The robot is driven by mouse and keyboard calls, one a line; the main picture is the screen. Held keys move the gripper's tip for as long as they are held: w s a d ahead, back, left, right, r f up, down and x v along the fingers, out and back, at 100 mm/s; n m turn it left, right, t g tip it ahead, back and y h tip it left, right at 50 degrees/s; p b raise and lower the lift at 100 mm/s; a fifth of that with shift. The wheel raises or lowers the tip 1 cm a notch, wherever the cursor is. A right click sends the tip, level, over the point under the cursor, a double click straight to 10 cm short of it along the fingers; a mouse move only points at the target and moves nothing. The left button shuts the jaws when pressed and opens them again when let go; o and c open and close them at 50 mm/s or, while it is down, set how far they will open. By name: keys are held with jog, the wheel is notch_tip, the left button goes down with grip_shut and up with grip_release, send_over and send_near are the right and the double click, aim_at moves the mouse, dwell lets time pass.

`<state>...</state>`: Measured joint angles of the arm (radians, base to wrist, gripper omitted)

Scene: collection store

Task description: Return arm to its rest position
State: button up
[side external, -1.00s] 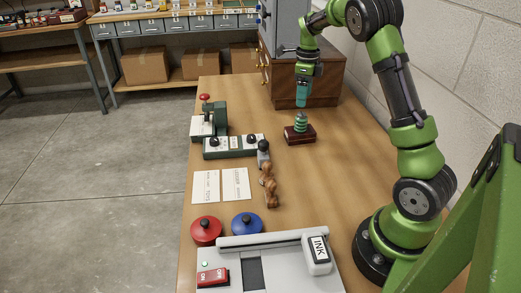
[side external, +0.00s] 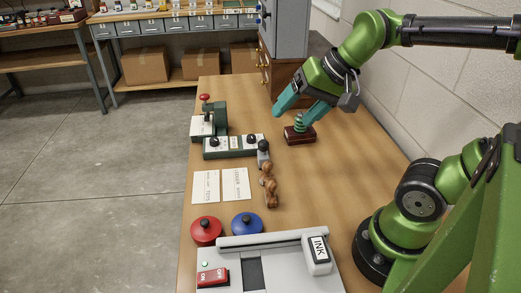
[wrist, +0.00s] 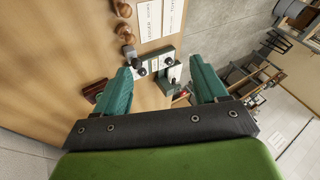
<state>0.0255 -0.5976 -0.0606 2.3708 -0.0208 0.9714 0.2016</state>
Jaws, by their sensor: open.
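My gripper (side external: 296,107) is green and black with two teal fingers. In the wrist view my open gripper (wrist: 165,85) shows both fingers, with part of the red-brown block (wrist: 95,90) beside the left one. My arm is folded back toward the right, above its base.
The wooden table (side external: 330,180) holds a green device with knobs (side external: 233,147), a red-knobbed press (side external: 208,118), wooden-handled stamps (side external: 268,185), two cards (side external: 206,186), red (side external: 206,230) and blue (side external: 247,224) round pads, and a grey machine with an ink box (side external: 318,252). A wooden drawer cabinet (side external: 283,85) stands behind.

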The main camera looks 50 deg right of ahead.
jog(key=s+a+n, duration=0.1)
jog(key=s+a+f+n, duration=0.1)
jog(key=n, duration=0.1)
jog(key=shift+s+f+n+t, duration=0.1)
jog(key=shift+s+n+t, duration=0.2)
jog(key=shift+s+t, duration=0.1)
dwell(1.0)
